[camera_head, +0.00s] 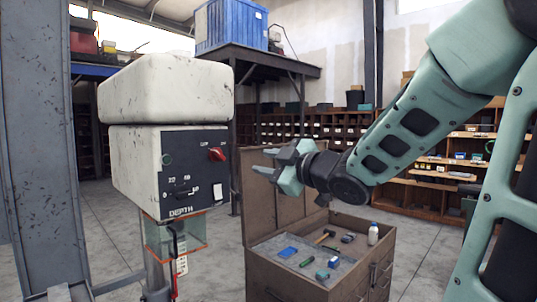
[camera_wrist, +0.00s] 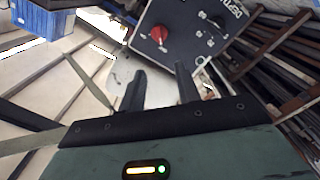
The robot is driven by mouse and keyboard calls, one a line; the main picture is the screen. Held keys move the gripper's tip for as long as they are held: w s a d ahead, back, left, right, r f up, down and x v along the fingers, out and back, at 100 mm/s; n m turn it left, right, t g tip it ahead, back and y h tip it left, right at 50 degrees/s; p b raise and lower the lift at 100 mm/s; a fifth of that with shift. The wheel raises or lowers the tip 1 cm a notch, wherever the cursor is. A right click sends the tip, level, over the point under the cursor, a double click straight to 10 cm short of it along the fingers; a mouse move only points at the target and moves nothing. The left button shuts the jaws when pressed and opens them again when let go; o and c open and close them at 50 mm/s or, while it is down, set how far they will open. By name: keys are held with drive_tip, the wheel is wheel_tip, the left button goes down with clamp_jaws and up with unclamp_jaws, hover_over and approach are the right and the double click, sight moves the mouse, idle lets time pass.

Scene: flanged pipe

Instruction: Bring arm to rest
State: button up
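My teal arm reaches in from the right in the head view. My gripper (camera_head: 277,166) is raised in mid-air above the open tool chest and to the right of the white machine head, apart from both. Its two fingers stand apart with nothing between them. The wrist view shows the two dark fingers (camera_wrist: 160,88) spread and empty. Beyond them is the machine's dark control panel (camera_wrist: 195,30) with its red knob, seen turned.
The white machine (camera_head: 165,150) with a dark panel marked DEPTH stands at left, beside a grey steel column (camera_head: 38,140). The brown tool chest (camera_head: 320,280) holds several tools and a white bottle (camera_head: 373,234). Shelves (camera_head: 440,175) line the back. Floor right of the chest is clear.

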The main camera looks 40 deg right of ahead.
idle(0.6)
drive_tip(key=a+f+m+g+b, duration=0.35)
drive_tip(key=a+f+g, duration=0.55)
drive_tip(key=a+f, duration=1.05)
drive_tip(key=s+a+f+g+b, duration=0.1)
drive_tip(key=s+a+f+g, duration=0.2)
drive_tip(key=s, duration=0.4)
drive_tip(key=s+a+f+n+g, duration=0.1)
drive_tip(key=s+a+f+g, duration=0.2)
drive_tip(key=s+f, duration=0.2)
drive_tip(key=s+a+f+g+b, duration=0.1)
drive_tip(key=s+a+f+g, duration=0.2)
drive_tip(key=s, duration=0.6)
drive_tip(key=shift+s+a+f+n+b, duration=0.15)
drive_tip(key=shift+a+f+n+b, duration=0.2)
drive_tip(key=shift+f, duration=0.3)
